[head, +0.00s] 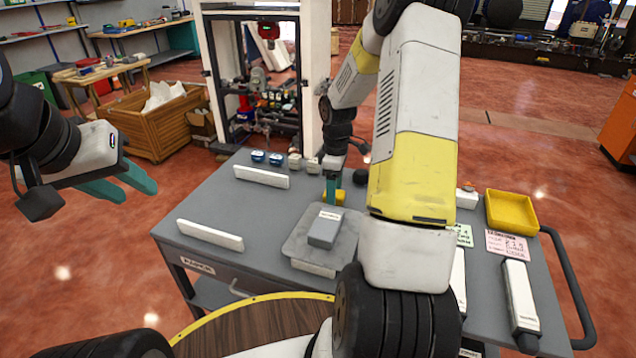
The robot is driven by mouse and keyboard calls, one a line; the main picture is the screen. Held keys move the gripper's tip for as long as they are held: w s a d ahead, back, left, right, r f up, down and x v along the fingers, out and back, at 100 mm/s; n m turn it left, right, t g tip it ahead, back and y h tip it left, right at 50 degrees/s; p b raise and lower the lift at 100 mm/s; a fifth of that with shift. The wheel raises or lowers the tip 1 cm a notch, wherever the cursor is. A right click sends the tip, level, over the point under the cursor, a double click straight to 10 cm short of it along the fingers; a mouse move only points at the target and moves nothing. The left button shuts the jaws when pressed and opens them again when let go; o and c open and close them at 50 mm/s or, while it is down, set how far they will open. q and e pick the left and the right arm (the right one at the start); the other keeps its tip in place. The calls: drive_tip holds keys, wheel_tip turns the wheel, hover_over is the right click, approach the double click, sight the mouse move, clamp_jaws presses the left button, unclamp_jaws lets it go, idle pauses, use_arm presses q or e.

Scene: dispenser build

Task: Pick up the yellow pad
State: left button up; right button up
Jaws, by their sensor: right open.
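A small yellow piece (340,197), which looks like the yellow pad, sits on the grey cart top just behind a grey plate. My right gripper (333,188) reaches down over it with teal fingers pointing down. The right jaws are open, with a finger overlapping the yellow piece in the picture; I cannot tell whether they touch it. The piece is partly hidden by the finger. My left gripper (122,187) is open and empty, off the cart to the left, its teal fingers apart.
The grey plate (295,246) holds a grey block (325,228). White bars (261,177) (210,235) lie at left. Small blue and white pieces (276,159) line the back edge. A yellow tray (512,213) stands at right. My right arm hides the cart's middle right.

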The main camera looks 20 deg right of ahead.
drive_tip(key=shift+f, duration=0.6)
drive_tip(key=c, duration=1.4)
drive_tip(key=shift+r, duration=0.1)
wheel_tip(320, 180, up, 10)
drive_tip(key=shift+f, duration=0.1)
